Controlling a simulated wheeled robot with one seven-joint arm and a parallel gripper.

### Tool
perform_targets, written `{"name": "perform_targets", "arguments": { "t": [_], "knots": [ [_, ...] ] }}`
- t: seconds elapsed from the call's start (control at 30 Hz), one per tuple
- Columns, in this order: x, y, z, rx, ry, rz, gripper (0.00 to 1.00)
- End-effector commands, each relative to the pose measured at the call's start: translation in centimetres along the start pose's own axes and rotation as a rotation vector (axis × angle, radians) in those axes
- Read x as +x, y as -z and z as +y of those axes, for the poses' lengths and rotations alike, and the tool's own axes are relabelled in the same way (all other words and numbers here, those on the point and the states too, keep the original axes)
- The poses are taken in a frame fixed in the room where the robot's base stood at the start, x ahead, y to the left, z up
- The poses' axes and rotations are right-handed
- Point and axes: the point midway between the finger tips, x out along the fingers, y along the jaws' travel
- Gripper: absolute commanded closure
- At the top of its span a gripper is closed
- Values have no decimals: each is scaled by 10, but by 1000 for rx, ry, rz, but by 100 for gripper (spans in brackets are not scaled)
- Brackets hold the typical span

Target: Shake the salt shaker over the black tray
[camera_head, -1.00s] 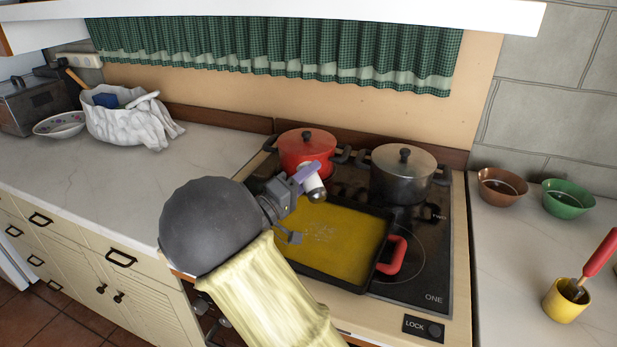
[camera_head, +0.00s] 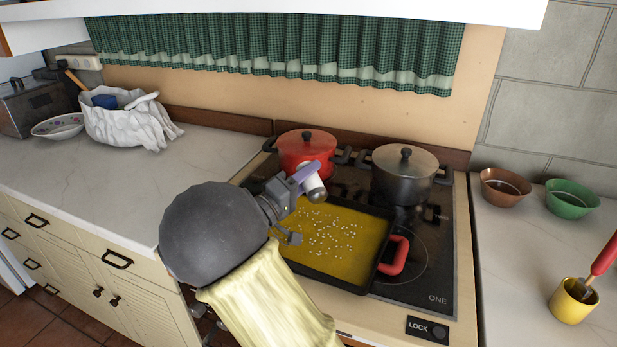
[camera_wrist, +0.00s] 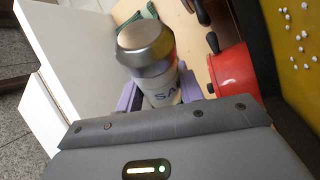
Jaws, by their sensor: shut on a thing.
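The salt shaker (camera_head: 315,188) is white with a metal cap, and part of the letters on its side shows in the wrist view (camera_wrist: 160,95). My gripper (camera_head: 304,178) is shut on it with purple-padded fingers. The shaker is tilted, cap toward the lower right, above the back left part of the black tray (camera_head: 335,284). The tray sits on the stove, has a red handle (camera_head: 397,257) and holds a yellow layer scattered with white grains (camera_head: 330,235). My arm hides the tray's left side.
A red pot (camera_head: 306,160) stands close behind the shaker, and a steel pot (camera_head: 403,178) stands to its right. Brown (camera_head: 503,188) and green (camera_head: 572,200) bowls and a yellow cup (camera_head: 572,303) are on the right counter. The left counter (camera_head: 160,170) is mostly clear.

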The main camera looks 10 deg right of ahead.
Motion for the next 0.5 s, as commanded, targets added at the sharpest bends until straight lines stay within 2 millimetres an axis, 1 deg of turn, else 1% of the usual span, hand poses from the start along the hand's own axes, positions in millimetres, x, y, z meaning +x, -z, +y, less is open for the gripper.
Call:
{"name": "perform_targets", "arguments": {
  "t": [0.27, 0.5],
  "knots": [
    [1, 1, 4, 1, -1, 0, 92],
    [7, 10, 26, 4, 0, 0, 92]
  ]
}}
